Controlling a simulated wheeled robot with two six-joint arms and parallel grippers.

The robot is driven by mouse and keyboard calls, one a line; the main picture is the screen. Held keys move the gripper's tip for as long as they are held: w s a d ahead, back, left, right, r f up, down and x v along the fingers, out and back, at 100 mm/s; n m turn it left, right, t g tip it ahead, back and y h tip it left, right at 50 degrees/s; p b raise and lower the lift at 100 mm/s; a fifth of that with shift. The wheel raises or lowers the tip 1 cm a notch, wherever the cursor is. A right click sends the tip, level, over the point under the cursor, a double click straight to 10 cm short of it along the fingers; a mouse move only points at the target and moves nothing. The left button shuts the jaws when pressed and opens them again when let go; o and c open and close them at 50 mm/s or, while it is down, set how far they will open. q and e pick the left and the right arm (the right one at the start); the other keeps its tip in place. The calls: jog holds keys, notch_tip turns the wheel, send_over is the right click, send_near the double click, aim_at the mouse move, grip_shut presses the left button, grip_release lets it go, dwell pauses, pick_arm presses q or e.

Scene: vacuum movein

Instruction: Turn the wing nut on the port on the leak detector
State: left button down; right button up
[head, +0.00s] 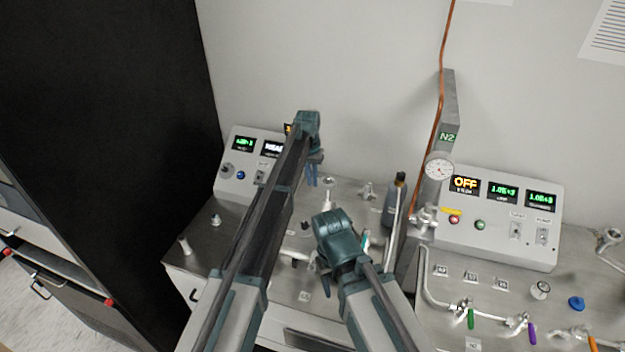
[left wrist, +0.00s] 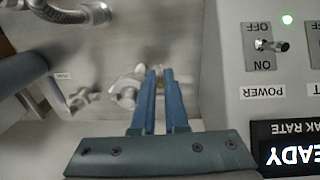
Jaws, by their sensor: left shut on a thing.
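The leak detector (head: 226,186) is the sloped grey console with lit displays at the back left in the head view. Its panel also shows upside down in the left wrist view (left wrist: 222,105), with a power switch. A silvery clamped port (left wrist: 127,92) stands on the steel top beside it. My left gripper (left wrist: 160,74) is at this port, its blue fingers close together and shut on a small part, apparently the wing nut; the fingers mostly hide it. In the head view the left gripper (head: 312,178) points down beside the port. My right gripper (head: 322,278) is lower, its jaws unclear.
A dark bottle (head: 394,200) stands right of the arms. A grey N2 post (head: 446,110) with a gauge (head: 439,168) rises beside it. A second console (head: 500,225) reads OFF, with piping and coloured valve handles in front. A black cabinet (head: 100,120) stands left.

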jog(key=shift+f, duration=0.15)
jog(key=shift+f+b, duration=0.55)
jog(key=shift+b, duration=0.05)
pick_arm(q)
jog(key=shift+w+a+f+g+h+b, duration=0.1)
jog(key=shift+a+g+h+b, duration=0.15)
jog(key=shift+h, duration=0.5)
jog(key=shift+s+a+f+g+h+b, duration=0.1)
jog(key=shift+a+g+h+b, duration=0.15)
jog(key=shift+h, duration=0.55)
jog(key=shift+w+a+f+g+h+b, duration=0.1)
jog(key=shift+g+h+b, duration=0.2)
jog(key=shift+h, duration=0.45)
pick_arm(e)
jog(key=shift+f, duration=0.8)
pick_arm(q)
jog(key=c, duration=1.3)
grip_release()
jog(key=shift+c, duration=0.2)
jog(key=shift+o, duration=0.6)
jog(key=shift+w+f, duration=0.1)
jog(key=shift+w, duration=0.1)
pick_arm(e)
jog(key=shift+w+f, duration=0.1)
pick_arm(q)
jog(key=shift+s, duration=0.1)
